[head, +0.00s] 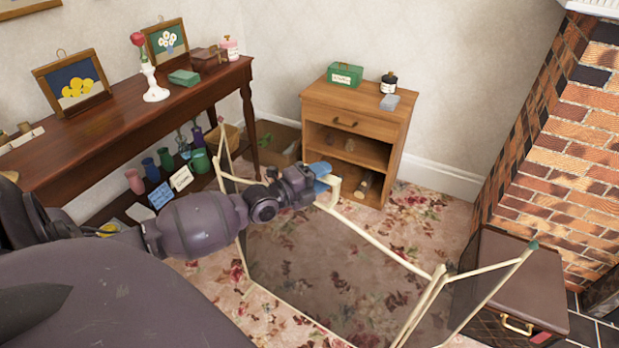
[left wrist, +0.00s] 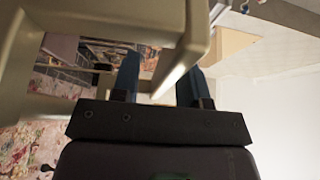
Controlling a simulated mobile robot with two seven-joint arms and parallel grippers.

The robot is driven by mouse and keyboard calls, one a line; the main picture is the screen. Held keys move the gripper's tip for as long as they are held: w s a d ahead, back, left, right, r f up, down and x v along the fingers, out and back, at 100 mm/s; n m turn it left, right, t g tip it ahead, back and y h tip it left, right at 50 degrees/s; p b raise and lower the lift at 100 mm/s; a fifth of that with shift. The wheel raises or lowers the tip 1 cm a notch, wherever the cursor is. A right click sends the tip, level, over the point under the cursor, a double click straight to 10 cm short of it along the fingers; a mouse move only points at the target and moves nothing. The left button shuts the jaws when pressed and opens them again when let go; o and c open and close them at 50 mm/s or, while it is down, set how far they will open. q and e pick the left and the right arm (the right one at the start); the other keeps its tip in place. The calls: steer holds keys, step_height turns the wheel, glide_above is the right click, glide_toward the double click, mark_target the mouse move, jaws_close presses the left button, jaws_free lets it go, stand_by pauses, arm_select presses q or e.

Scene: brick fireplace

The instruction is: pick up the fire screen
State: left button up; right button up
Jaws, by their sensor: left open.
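The fire screen (head: 376,242) is a folding screen with cream rails and see-through dark panels, standing open on the floral carpet in the head view. My left gripper (head: 325,177), with blue fingers, is at a corner of its cream frame near the middle of the view. In the left wrist view the fingers (left wrist: 160,82) are apart, and a cream frame bar (left wrist: 194,28) shows close by and between them. The jaws are open; I cannot tell whether a finger touches the bar. My right gripper is not in view.
A wooden side table (head: 118,104) with pictures and a vase stands left. A small wooden cabinet (head: 357,115) stands behind the screen. A brown leather case (head: 520,286) and the brick fireplace (head: 560,160) are at the right. Carpet between cabinet and fireplace is clear.

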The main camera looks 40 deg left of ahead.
arm_select(q)
steer(key=shift+c, duration=0.3)
jaws_close()
stand_by(1.0)
steer(key=shift+r, duration=0.2)
